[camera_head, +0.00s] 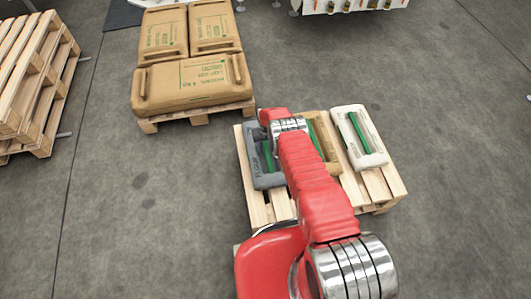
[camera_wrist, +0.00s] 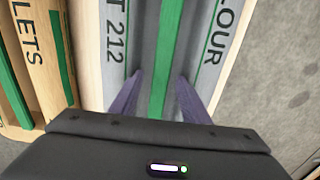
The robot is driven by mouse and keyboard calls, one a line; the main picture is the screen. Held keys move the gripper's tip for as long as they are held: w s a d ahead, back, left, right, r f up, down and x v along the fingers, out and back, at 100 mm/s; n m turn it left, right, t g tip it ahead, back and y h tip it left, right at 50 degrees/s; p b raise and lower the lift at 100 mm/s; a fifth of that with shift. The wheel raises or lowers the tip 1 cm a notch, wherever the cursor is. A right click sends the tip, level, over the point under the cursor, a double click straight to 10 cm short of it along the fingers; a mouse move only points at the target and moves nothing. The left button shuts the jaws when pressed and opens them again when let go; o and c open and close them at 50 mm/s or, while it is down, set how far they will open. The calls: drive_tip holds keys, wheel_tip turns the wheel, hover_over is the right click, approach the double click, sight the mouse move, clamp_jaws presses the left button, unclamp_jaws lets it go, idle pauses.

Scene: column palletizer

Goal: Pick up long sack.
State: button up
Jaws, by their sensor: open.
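A grey sack (camera_head: 267,181) with a green stripe and the word FLOUR lies at the left of the near pallet, partly hidden by my red arm. In the wrist view the grey sack (camera_wrist: 196,45) fills the middle, and LOT 212 shows on it. My gripper (camera_wrist: 159,80) is open over this sack, its two purple fingers on either side of the green stripe. Nothing is held between them. I cannot tell whether the fingertips touch the sack. A long brown sack (camera_head: 195,82) lies across the front of the far pallet.
The near pallet (camera_head: 386,186) also bears a tan sack (camera_head: 325,143) and a white sack (camera_head: 358,136). The far pallet (camera_head: 196,116) holds several brown sacks. Stacked empty pallets (camera_head: 35,85) stand at the left. The grey floor at right is clear.

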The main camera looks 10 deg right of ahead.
drive_tip(key=shift+c, duration=0.2)
clamp_jaws()
idle(0.4)
idle(0.6)
drive_tip(key=shift+w+r, duration=0.15)
drive_tip(key=shift+w, duration=0.05)
